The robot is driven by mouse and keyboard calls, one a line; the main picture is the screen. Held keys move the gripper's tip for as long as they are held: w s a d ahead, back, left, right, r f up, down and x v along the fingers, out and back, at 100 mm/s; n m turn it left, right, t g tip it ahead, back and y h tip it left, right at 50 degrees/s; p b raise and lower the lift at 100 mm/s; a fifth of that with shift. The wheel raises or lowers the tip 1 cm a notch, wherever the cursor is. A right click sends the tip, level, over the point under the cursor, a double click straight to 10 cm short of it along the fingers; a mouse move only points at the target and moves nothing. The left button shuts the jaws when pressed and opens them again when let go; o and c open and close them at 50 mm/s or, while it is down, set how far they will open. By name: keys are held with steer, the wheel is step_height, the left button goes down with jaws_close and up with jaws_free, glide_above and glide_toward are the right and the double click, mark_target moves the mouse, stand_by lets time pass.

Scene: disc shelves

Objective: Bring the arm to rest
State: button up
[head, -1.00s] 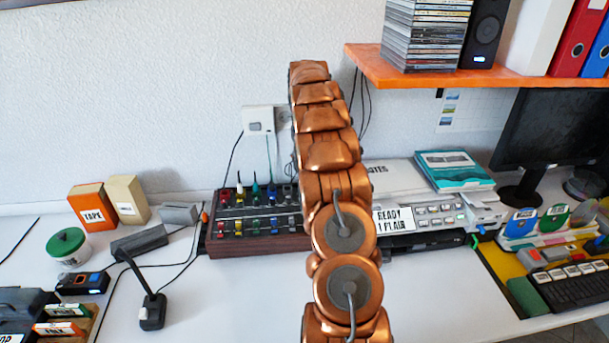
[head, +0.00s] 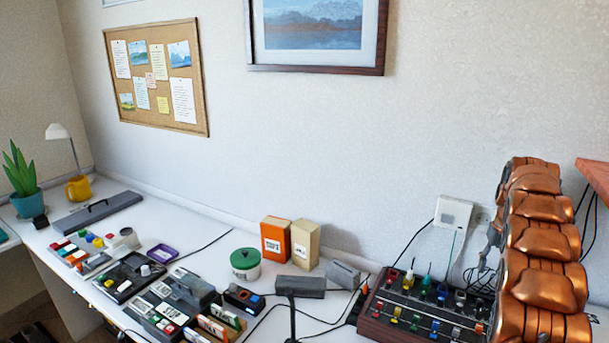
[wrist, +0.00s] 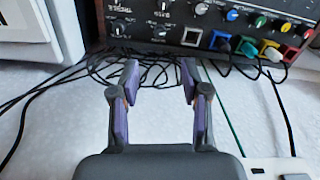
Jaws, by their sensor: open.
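My gripper (wrist: 159,85) shows in the wrist view with its two purple-padded fingers apart and nothing between them. Dark cables lie in a tangle beyond the fingertips against the pale wall. In the head view my copper arm stands raised at the right edge, in front of the wall and partly over the mixer. The gripper itself cannot be made out in the head view.
The wooden mixer (head: 420,312) with coloured knobs stands beside my arm; it also shows in the wrist view (wrist: 215,25). An orange shelf (head: 594,174) juts in at the right edge. Orange box (head: 275,241), cream box (head: 305,245) and green-lidded jar (head: 245,265) stand left of the mixer.

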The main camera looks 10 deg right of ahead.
steer(key=s+a+r+n, duration=0.1)
steer(key=s+a+r, duration=0.2)
steer(key=a, duration=0.6)
steer(key=s+a+r+n+g, duration=0.1)
steer(key=s+a+r, duration=0.2)
steer(key=a, duration=0.7)
steer(key=s+a+r, duration=0.3)
steer(key=a, duration=0.6)
steer(key=s+a+f+n, duration=0.2)
steer(key=s+a, duration=0.6)
steer(key=s, duration=0.5)
steer(key=s+a+f+n, duration=0.2)
steer(key=s+a, duration=0.7)
steer(key=s, duration=0.4)
steer(key=shift+f+g, duration=0.4)
steer(key=shift+a, duration=0.1)
steer(key=shift+c, duration=0.4)
